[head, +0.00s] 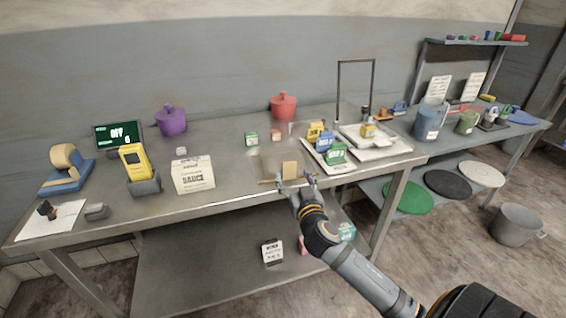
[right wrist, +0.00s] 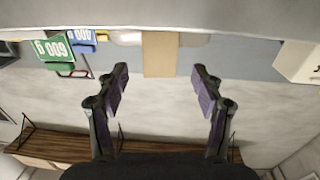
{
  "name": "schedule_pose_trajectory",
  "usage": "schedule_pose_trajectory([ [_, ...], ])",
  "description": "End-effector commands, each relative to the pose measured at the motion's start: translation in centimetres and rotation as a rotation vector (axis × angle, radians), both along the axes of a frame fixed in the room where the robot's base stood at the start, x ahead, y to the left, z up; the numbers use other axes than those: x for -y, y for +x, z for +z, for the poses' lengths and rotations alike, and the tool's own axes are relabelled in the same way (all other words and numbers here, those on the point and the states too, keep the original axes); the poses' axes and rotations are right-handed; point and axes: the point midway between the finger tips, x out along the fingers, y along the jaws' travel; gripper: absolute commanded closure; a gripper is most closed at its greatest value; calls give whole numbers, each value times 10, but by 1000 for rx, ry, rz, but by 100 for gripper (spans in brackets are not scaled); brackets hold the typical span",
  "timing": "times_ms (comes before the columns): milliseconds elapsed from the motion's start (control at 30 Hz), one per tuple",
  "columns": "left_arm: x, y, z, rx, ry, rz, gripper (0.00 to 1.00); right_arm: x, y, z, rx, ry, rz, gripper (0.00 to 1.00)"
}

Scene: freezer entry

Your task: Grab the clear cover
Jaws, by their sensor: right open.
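The clear cover (head: 268,165) looks like a faint see-through sheet or box on the main table, and its outline is hard to make out. A tan block or tab (head: 290,170) stands at its front right edge; I cannot tell if the two are joined. My right gripper (head: 297,180) is open, just in front of the tan piece at the table's front edge. In the right wrist view the tan piece (right wrist: 160,53) lies beyond and between the open fingertips (right wrist: 160,75), with nothing gripped. My left gripper is not in view.
Number blocks stand on a white tray (head: 341,168) right of the cover, with a scale-like tray (head: 390,151) beyond. A labelled box (head: 193,175) and a yellow meter (head: 134,162) stand left. Red (head: 284,106) and purple (head: 171,121) pots are behind. A shelf lies below.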

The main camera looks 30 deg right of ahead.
Motion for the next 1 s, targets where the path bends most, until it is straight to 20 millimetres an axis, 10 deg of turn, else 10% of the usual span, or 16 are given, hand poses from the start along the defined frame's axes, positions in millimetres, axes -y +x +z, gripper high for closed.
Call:
schedule_pose_trajectory([
  [667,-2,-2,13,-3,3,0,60,16,50,-1,-1,0,1,32],
  [1000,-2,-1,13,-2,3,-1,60,16,49,-1,-1,0,0,78],
])
